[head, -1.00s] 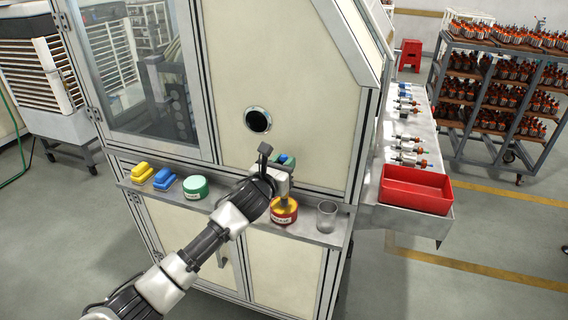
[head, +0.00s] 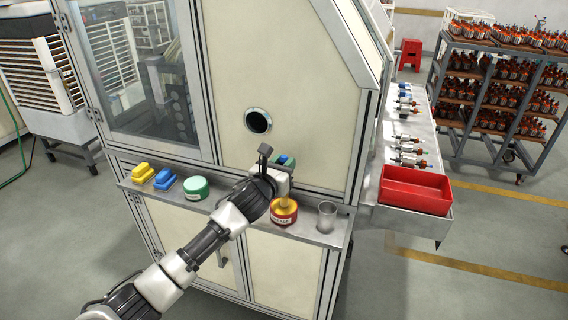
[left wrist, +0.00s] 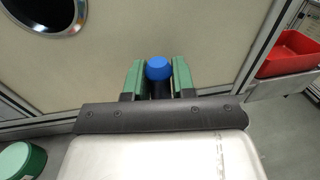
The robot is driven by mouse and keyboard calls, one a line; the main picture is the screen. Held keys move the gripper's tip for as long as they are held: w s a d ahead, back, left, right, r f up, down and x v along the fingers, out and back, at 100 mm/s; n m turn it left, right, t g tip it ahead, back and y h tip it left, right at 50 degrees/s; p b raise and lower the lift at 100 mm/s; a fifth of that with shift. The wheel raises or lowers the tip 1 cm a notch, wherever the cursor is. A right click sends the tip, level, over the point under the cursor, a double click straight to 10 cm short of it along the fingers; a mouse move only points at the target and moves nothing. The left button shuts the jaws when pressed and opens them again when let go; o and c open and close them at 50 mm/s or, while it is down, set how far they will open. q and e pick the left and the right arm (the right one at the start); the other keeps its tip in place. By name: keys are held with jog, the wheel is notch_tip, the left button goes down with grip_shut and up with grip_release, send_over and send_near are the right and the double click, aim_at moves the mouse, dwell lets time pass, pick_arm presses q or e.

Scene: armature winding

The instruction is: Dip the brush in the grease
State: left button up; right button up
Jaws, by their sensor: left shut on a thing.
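My left gripper (head: 285,161) is over the red grease tin (head: 284,218) on the narrow metal shelf. In the left wrist view the green fingers of the left gripper (left wrist: 159,78) are shut on the brush, whose round blue end (left wrist: 158,68) points at the camera. The tin shows a white label and yellow around its top. The brush's lower end is hidden by my arm and the yellow part, so I cannot tell how deep it sits in the tin. My right gripper is not in view.
The cabinet wall (head: 225,120) with a round port (head: 258,121) rises behind. A red bin (head: 415,190) is at the right.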

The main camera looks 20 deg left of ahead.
pick_arm(q)
jog(key=shift+r+p, duration=2.9)
jog(key=shift+r, duration=0.5)
